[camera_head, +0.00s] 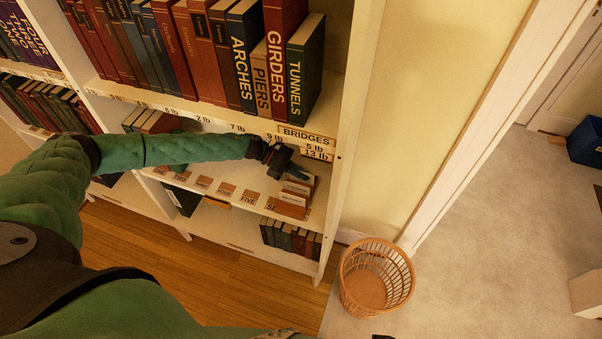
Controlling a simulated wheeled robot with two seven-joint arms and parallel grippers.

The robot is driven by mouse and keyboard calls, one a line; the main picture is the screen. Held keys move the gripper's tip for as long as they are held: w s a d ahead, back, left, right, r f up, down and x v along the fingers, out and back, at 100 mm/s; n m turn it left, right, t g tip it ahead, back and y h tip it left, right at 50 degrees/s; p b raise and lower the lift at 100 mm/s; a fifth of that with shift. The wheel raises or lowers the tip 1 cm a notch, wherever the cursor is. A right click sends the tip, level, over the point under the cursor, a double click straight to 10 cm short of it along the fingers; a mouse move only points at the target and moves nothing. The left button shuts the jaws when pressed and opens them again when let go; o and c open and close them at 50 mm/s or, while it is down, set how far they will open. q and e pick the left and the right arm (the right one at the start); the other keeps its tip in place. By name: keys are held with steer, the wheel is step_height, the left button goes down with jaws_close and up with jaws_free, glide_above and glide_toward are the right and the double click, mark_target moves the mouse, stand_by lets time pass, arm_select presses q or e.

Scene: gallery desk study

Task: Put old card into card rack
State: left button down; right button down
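My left gripper (284,164) reaches into the middle shelf at its right end, just above a small stepped rack of tan and white cards (291,203). Its dark fingers are small and partly overlap pale and bluish pieces by the rack. I cannot tell whether it is open or shut, or whether it holds a card. I cannot make out which card is the old card. My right gripper does not show clearly; only a green sleeve and a dark bit show at the bottom edge.
Large books (285,60) fill the shelf above, whose labelled edge (230,128) hangs close over my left forearm. Small labels (226,189) line the middle shelf. Small books (290,238) stand below.

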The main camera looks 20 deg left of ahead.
arm_select(q)
steer(key=shift+f, duration=0.55)
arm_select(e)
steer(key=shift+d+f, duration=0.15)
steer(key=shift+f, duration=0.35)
arm_select(q)
steer(key=shift+f, duration=0.15)
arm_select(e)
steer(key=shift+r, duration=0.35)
arm_select(q)
steer(key=c, duration=1.6)
jaws_free()
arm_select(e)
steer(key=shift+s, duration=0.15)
arm_select(q)
steer(key=shift+r, duration=0.2)
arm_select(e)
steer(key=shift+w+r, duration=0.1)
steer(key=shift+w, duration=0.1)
